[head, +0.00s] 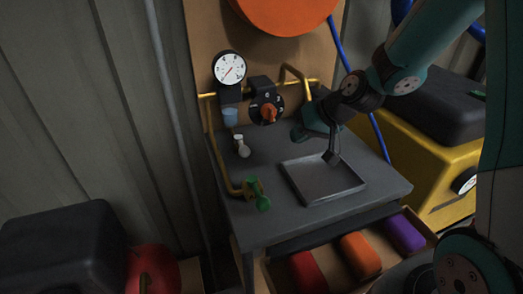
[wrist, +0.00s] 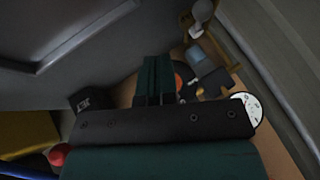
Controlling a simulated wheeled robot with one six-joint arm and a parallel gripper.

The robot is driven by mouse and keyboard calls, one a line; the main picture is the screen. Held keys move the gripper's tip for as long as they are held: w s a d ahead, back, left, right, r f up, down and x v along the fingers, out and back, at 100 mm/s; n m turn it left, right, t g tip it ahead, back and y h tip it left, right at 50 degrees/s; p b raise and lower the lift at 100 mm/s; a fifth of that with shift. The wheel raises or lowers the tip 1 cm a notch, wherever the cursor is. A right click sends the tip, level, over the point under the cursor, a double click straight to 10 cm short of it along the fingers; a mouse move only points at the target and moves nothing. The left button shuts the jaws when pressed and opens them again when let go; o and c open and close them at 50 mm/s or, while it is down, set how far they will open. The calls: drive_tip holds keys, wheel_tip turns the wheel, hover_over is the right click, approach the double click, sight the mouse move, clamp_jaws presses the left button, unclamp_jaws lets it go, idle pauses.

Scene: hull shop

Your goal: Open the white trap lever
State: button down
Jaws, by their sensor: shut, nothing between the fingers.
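The white trap lever (head: 241,147) sits below the blue trap bowl (head: 230,117), at the back left of the grey bench. In the wrist view the white lever (wrist: 201,12) shows at the top right, near the blue bowl (wrist: 195,55). My gripper (head: 331,156) is shut and empty, pointing down over the grey tray (head: 318,190), to the right of the lever and clearly apart from it. My fingers (wrist: 155,80) also show shut in the wrist view. The lever's exact angle is too small to tell.
A gauge (head: 229,68), an orange knob (head: 268,114) and yellow pipes (head: 221,160) stand along the back. A green valve handle (head: 257,195) is at the bench's front left. An open drawer below holds red, orange and purple items. A yellow machine (head: 430,170) stands to the right.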

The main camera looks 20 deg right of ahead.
sight(242, 147)
drive_tip(key=x, duration=0.9)
drive_tip(key=shift+a+f, duration=0.2)
drive_tip(key=shift+w+a+r+p, duration=0.1)
drive_tip(key=shift+w+a+p, duration=0.2)
drive_tip(key=shift+a, duration=0.7)
drive_tip(key=shift+w+a+r+p, duration=0.15)
drive_tip(key=shift+w+a, duration=0.15)
drive_tip(key=shift+a, duration=0.7)
drive_tip(key=shift+d, duration=0.1)
